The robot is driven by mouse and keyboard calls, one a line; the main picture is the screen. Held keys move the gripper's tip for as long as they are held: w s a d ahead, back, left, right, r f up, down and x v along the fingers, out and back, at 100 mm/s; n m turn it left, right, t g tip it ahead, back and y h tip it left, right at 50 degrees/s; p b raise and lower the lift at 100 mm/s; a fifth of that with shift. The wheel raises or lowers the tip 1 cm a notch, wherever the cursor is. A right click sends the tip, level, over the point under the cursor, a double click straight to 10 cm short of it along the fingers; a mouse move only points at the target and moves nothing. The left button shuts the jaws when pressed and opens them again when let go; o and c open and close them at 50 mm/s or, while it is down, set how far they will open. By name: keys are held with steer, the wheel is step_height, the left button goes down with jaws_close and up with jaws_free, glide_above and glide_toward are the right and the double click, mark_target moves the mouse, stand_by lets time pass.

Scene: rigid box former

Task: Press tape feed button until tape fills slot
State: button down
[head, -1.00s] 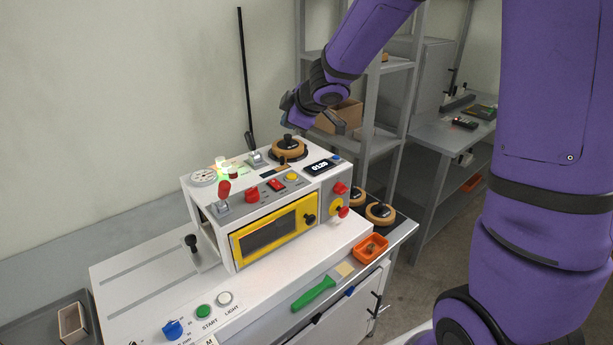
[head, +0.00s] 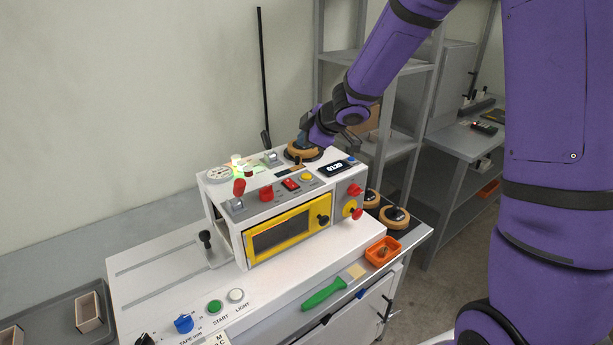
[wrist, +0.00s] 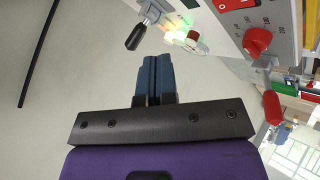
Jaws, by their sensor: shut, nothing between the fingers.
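The white box-forming machine (head: 230,250) stands on the bench in the head view. No tape feed label is readable. A brown tape roll (head: 318,156) sits at the back of the top. The tape slot cannot be made out clearly.
A red-handled lever (head: 239,187), a gauge (head: 219,173) and a glowing green light are on the machine's left top. Spare tape rolls (head: 395,216), an orange tray (head: 382,251) and a green brush (head: 323,293) lie to the right and front. Shelving stands behind.

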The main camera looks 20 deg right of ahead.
mark_target(306, 176)
steer(key=shift+f, duration=3.6)
steer(key=shift+f, duration=0.4)
steer(key=shift+f, duration=0.4)
steer(key=shift+r, duration=0.85)
steer(key=shift+r, duration=2.5)
